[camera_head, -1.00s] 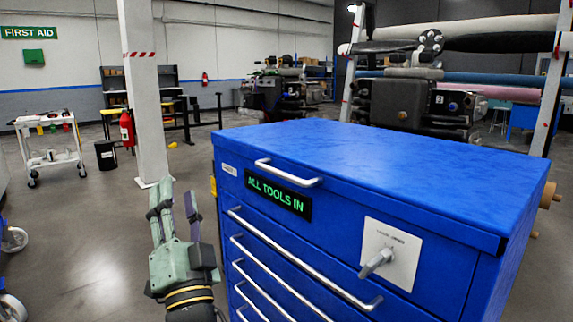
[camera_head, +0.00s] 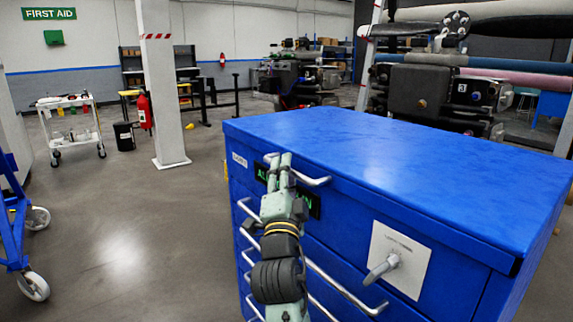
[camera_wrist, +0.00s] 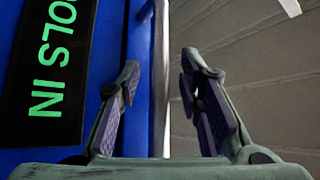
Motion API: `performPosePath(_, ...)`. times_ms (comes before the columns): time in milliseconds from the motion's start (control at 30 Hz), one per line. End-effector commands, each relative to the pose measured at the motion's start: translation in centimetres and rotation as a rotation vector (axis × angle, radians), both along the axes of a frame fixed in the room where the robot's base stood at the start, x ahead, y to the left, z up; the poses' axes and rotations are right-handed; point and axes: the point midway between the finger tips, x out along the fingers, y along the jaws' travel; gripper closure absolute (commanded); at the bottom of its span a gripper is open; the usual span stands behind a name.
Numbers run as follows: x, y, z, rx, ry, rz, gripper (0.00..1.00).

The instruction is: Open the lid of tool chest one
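The blue tool chest (camera_head: 420,160) stands in front of me with its lid shut flat. Its silver lid handle (camera_head: 318,182) runs along the upper front, partly hidden by my gripper (camera_head: 278,162). My gripper is at the handle, in front of the lid's front edge. In the wrist view, the handle bar (camera_wrist: 160,85) lies between the two parted fingers of my gripper (camera_wrist: 160,72). I cannot tell whether either finger touches it. The green-lettered display (camera_wrist: 48,70) is at left there. A latch lever (camera_head: 381,269) sits on a white plate at the chest's right front.
Drawer handles (camera_head: 345,288) line the chest front below my gripper. A blue wheeled frame (camera_head: 18,225) stands at far left. A pillar (camera_head: 163,90), a white cart (camera_head: 70,125) and engine stands (camera_head: 425,90) are behind. Floor left of the chest is clear.

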Motion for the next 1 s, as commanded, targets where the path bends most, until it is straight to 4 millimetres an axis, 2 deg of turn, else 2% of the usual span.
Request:
performPosePath(133, 0.85, -0.07, 0.42, -0.001, -0.001, 0.0, 0.67)
performPosePath(400, 0.97, -0.06, 0.4, -0.001, -0.001, 0.0, 0.67)
performPosePath(900, 0.96, -0.07, 0.37, -0.001, 0.0, 0.0, 1.0)
performPosePath(1000, 0.96, -0.07, 0.37, -0.001, 0.0, 0.0, 1.0)
